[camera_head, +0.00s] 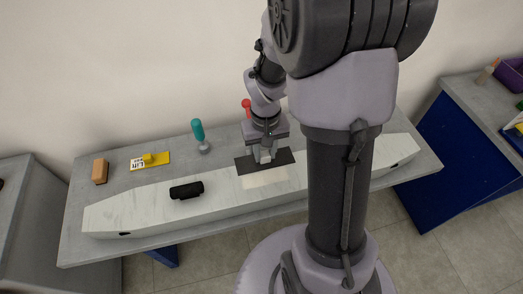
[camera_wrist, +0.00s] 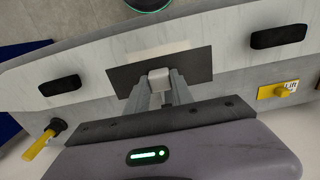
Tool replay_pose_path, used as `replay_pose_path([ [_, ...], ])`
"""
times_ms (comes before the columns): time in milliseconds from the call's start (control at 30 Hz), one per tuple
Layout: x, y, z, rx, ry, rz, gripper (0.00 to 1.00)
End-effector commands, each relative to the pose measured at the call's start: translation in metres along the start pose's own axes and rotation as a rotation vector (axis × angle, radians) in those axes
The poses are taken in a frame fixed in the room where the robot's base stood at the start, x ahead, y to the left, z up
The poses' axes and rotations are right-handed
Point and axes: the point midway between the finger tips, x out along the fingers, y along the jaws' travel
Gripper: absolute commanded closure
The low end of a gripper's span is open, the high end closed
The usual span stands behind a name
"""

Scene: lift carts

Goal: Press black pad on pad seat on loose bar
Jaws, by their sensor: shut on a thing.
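The loose bar (camera_head: 225,198) is a long pale, marbled beam with tapered ends lying along the workbench. My gripper (camera_head: 265,158) is shut on the light grey grip block of the flat black pad (camera_head: 245,164). In the wrist view my gripper (camera_wrist: 160,92) has both fingers against that block (camera_wrist: 160,77), in the middle of the black pad (camera_wrist: 198,66). The pale rectangular pad seat (camera_head: 265,178) shows on the bar, just in front of the pad; it also shows in the wrist view (camera_wrist: 160,45). The pad overlaps its rear part. I cannot tell whether the pad touches the bar.
A black handle-like piece (camera_head: 187,190) sits on the bar at left; the wrist view shows another (camera_wrist: 60,86). Behind the bar on the workbench (camera_head: 75,245) are an orange block (camera_head: 100,172), a yellow "Lift" plate (camera_head: 163,158) and a teal-handled tool (camera_head: 198,131).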

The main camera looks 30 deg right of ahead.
Motion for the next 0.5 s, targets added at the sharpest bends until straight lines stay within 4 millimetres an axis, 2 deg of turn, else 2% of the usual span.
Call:
replay_pose_path([
  [267, 0.0, 0.0, 0.0, 0.0, 0.0, 0.0, 1.0],
  [500, 0.017, 0.0, 0.0, 0.0, -0.001, 0.0, 1.0],
])
